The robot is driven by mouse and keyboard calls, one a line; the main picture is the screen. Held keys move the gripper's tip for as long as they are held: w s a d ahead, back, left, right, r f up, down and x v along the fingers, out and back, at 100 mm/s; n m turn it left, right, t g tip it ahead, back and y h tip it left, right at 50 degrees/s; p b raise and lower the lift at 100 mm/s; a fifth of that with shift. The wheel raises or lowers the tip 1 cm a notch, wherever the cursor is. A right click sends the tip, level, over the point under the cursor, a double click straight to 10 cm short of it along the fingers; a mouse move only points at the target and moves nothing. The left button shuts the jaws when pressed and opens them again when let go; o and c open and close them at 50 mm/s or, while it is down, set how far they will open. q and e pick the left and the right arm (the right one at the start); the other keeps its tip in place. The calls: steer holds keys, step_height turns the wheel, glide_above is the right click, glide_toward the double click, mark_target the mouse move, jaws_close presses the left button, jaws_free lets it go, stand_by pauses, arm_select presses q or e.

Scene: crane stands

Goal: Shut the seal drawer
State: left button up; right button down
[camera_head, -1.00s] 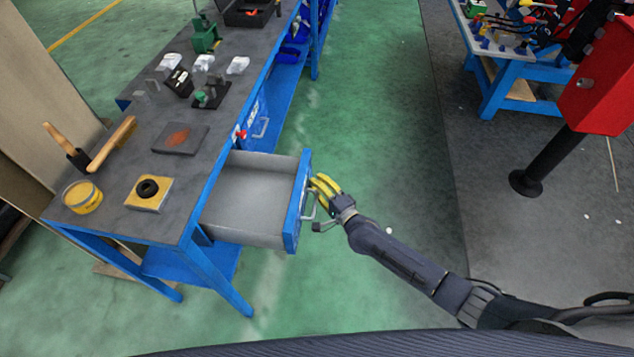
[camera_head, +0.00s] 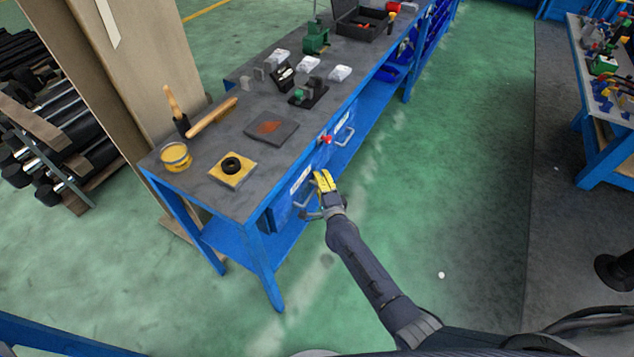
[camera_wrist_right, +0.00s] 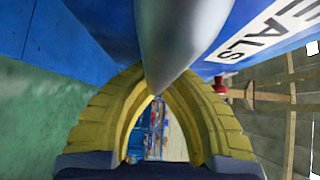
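The seal drawer (camera_head: 289,202) is a blue drawer at the near end of the workbench. Its front sits flush under the bench top, closed, with a white label. In the right wrist view, letters of the label (camera_wrist_right: 262,32) show. The drawer's grey handle (camera_head: 304,194) sticks out from the front. My right gripper (camera_head: 321,180) is at the drawer front beside the handle. Its yellow fingers are drawn together. In the right wrist view, the grey handle (camera_wrist_right: 178,35) passes in front of the fingertips and hides where they meet. My left gripper is not in view.
The workbench (camera_head: 222,122) holds a yellow tin (camera_head: 175,157), a black ring on a yellow plate (camera_head: 232,168), brushes and small parts. A second handle (camera_head: 345,136) and a red knob (camera_head: 325,139) are farther along. Green floor to the right is clear.

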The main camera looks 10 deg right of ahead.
steer(key=shift+w+a, duration=0.4)
steer(key=shift+a, duration=0.1)
